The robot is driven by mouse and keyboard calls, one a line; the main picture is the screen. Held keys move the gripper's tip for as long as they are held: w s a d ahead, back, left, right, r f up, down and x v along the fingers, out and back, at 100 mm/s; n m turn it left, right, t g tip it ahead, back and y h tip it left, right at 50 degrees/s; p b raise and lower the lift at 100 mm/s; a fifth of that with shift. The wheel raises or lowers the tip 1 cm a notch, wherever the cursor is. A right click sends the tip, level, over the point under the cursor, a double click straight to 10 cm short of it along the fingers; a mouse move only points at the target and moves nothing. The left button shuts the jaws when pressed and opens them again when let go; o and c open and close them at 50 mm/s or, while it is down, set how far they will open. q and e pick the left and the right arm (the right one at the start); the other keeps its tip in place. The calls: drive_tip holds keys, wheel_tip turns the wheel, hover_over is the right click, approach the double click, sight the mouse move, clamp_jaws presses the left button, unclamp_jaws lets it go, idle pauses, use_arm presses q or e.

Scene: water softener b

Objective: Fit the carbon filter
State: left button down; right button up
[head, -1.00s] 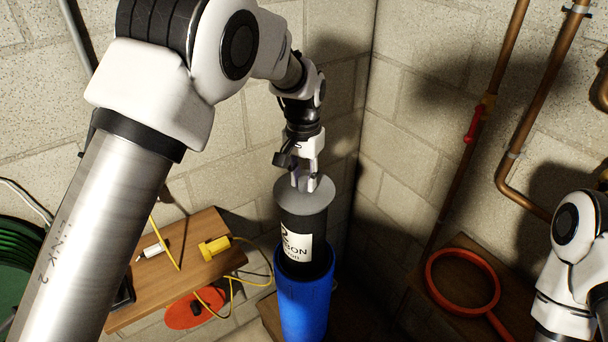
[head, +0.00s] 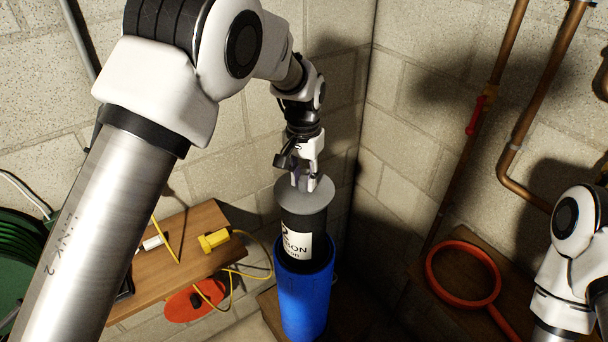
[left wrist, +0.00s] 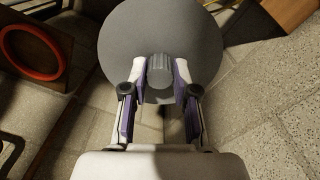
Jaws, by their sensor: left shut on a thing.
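The carbon filter is a dark upright cylinder with a white label (head: 297,245) and a grey top cap (head: 317,197). My left gripper (head: 305,184) is shut on the small knob (left wrist: 160,72) on the cap, which also shows in the left wrist view (left wrist: 160,25). The filter's lower end is at the mouth of an upright blue housing (head: 303,305), with the blue rim showing around it. How deep the lower end sits inside is hidden. My right gripper is out of view; only part of that arm shows at the right.
A red ring-shaped wrench (head: 463,300) lies on a wooden surface at the right. A wooden shelf (head: 185,270) at the left holds a yellow item (head: 214,240) with a cable. Copper pipes (head: 535,110) and block walls stand close behind the housing.

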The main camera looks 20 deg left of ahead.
use_arm(q)
wheel_tip(320, 180, down, 10)
drive_tip(key=b, duration=0.4)
idle(3.1)
wheel_tip(320, 180, down, 10)
drive_tip(key=b, duration=0.4)
drive_tip(key=shift+f, duration=0.15)
idle(2.9)
